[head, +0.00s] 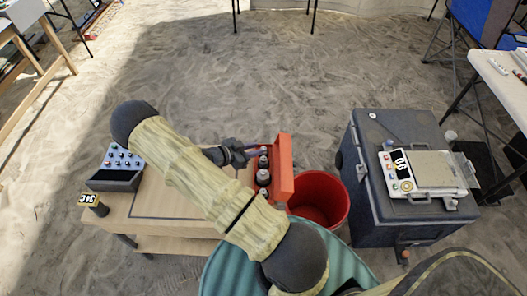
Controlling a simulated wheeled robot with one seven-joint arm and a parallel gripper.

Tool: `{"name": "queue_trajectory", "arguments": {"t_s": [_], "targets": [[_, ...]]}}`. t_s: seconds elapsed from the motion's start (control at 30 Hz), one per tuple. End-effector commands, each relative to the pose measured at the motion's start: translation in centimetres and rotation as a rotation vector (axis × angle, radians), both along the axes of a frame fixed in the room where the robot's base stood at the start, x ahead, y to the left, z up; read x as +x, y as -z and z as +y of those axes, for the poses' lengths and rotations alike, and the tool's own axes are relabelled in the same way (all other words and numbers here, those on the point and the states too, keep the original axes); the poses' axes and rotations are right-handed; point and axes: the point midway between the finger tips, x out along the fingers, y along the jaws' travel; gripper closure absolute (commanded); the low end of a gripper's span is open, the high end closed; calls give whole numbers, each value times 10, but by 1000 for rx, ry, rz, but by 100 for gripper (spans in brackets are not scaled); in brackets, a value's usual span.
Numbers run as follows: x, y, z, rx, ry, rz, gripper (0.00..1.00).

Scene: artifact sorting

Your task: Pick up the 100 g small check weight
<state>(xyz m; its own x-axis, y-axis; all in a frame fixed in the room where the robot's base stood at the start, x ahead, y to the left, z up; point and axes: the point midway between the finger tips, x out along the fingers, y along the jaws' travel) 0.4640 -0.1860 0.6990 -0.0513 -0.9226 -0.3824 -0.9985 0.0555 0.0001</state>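An open orange-red case (285,165) stands at the right end of a low wooden table (150,210). Several small dark and grey knobbed pieces, which look like weights (263,177), stand in a row in it. I cannot tell which is the 100 g small one; labels are too small to read. My gripper (243,152) shows beyond my arm, dark, its tips pointing right, close to the far end of the row. Whether it touches a piece, and whether its fingers are open, is too small to tell. My arm hides part of the table.
A red bucket (331,215) stands right of the case. A dark wheeled cooler (362,205) further right bears a scale (437,170).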

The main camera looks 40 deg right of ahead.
Motion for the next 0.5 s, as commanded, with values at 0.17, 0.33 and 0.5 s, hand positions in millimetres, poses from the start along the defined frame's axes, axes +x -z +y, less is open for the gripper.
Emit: {"name": "queue_trajectory", "arguments": {"t_s": [0.17,0.33,0.5], "targets": [[0,1,-1,0,0,0,76],[0,11,-15,-2,1,1,76],[-1,23,-37,-3,1,2,76]]}}
